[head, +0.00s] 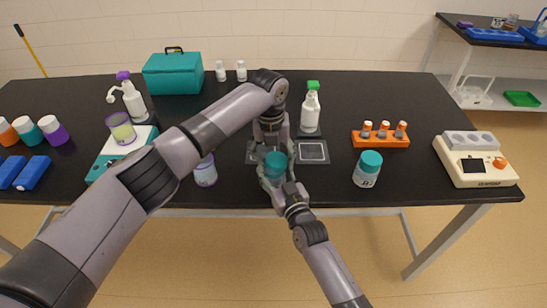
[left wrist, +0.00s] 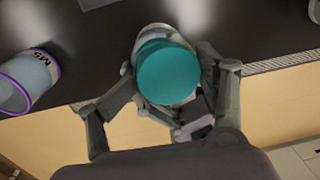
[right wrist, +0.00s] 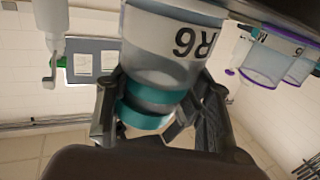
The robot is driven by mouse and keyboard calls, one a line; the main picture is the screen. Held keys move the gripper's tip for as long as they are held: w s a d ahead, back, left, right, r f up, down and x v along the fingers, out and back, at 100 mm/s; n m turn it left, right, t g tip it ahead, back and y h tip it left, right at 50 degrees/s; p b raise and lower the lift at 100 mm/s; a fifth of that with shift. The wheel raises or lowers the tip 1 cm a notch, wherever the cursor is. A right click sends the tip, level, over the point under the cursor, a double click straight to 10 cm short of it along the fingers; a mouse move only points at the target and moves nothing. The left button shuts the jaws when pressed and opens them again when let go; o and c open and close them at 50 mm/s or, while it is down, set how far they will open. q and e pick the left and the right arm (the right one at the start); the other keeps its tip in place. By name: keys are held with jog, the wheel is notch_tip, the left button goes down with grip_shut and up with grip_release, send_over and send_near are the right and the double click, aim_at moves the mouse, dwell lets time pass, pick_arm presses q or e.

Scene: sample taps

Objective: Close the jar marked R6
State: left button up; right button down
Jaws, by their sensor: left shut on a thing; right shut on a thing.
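The jar marked R6 (right wrist: 170,50) is clear, with a teal rim band, and shows upside down in the right wrist view. My right gripper (head: 272,180) is shut on its body, near the table's front edge. A teal lid (left wrist: 168,74) lies between the fingers of my left gripper (left wrist: 163,88), which is shut on it from above. The lid also shows in the head view (head: 276,159) and at the jar's mouth in the right wrist view (right wrist: 143,117). A greyish strip shows between rim band and lid; I cannot tell whether the lid is seated.
A purple-rimmed jar marked M5 (head: 205,172) stands left of my grippers. To the right are a teal-lidded jar (head: 367,168), an orange vial rack (head: 380,139) and a beige device (head: 474,160). A spray bottle (head: 310,112) stands behind. The table (head: 420,178) has free room at the front right.

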pick_arm(q)
jog(key=shift+o, duration=0.3)
jog(key=shift+s+a+f+h, duration=0.15)
jog(key=shift+a+h, duration=0.4)
jog(key=shift+h, duration=0.25)
jog(key=shift+o, duration=0.2)
jog(key=shift+a+f+h, duration=0.2)
jog(key=shift+f+h, duration=0.05)
jog(key=shift+h, duration=0.15)
jog(key=shift+w, duration=0.2)
jog(key=shift+f+h, duration=0.65)
jog(key=shift+h, duration=0.05)
jog(key=shift+c, duration=0.6)
